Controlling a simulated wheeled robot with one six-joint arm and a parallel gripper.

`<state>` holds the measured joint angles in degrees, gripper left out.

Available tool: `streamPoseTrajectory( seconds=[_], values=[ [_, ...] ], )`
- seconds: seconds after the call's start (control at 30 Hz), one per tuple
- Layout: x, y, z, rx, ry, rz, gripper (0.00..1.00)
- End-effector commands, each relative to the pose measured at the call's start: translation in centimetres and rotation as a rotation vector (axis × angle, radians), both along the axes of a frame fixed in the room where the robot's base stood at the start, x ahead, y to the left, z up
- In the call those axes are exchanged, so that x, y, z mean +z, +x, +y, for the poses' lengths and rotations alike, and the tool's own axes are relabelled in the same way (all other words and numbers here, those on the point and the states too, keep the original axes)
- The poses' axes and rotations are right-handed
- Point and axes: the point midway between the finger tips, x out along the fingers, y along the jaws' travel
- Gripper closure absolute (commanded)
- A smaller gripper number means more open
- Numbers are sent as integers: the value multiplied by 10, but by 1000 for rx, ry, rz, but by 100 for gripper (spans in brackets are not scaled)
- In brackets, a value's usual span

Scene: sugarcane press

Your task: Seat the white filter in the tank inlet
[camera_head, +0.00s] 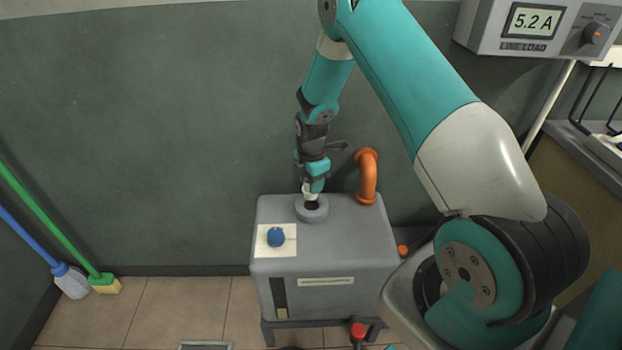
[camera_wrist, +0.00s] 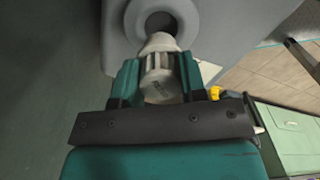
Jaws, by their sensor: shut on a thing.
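The white filter (camera_wrist: 160,76) is between the two teal fingers of my gripper (camera_wrist: 158,72) in the wrist view. Its narrow tip points at the round dark tank inlet (camera_wrist: 160,22) just beyond it. In the head view my gripper (camera_head: 311,188) points down over the inlet collar (camera_head: 311,212) on top of the grey tank (camera_head: 345,240). A bit of the white filter (camera_head: 309,191) shows under the fingers, just above the dark opening. The filter's tip overlaps the inlet's near rim in the wrist view; I cannot tell whether they touch.
An orange bent pipe (camera_head: 368,176) rises close to the right of my gripper. A green-handled broom (camera_head: 50,222) leans at the left.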

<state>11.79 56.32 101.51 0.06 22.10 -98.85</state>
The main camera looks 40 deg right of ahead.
Motion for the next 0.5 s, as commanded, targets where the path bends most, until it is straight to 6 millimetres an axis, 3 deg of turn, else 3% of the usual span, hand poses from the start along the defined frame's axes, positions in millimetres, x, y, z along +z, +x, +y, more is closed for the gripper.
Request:
streamPoseTrajectory(
  seconds=[0.3,0.5],
  values=[
    [-38,0,-2,-3,0,0,85],
    [-43,-1,-3,-4,0,-1,85]
  ],
)
